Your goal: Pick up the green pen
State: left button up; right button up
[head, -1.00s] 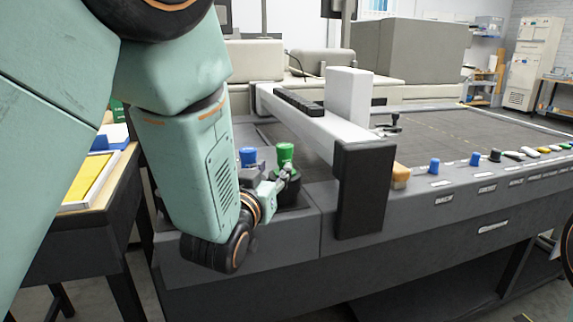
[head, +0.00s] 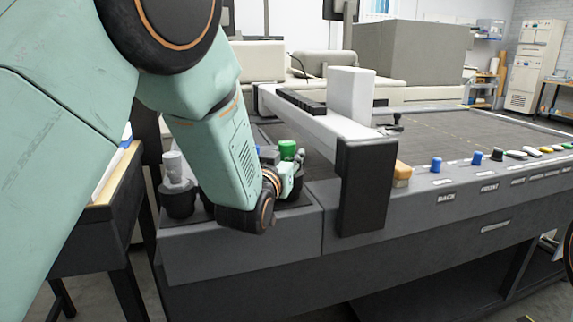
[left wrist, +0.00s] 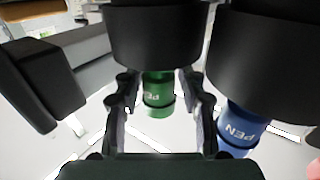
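The green pen (head: 288,149) stands upright in a black cup on the left end of the dark machine. In the left wrist view the green pen (left wrist: 158,96) is between the two fingers of my left gripper (left wrist: 158,112), with a gap on each side. The left gripper (head: 297,163) is open at the pen, partly hidden by its own wrist in the head view. The blue pen (left wrist: 240,132), marked PEN, is just right of the fingers in the left wrist view. My right gripper is not in view.
A grey pen (head: 172,166) stands in a black cup (head: 179,201) to the left. The blue pen (head: 268,153) is mostly hidden behind my arm. A white beam (head: 318,128) with a dark end block (head: 362,190) is close on the right. Coloured knobs line the front edge.

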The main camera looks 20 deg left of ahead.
pick_arm(q)
jog(key=shift+d, duration=0.1)
jog(key=c, duration=0.4)
grip_shut()
notch_tip(320, 180, up, 10)
jog(key=shift+s+f+p, duration=0.1)
jog(key=shift+p, duration=1.1)
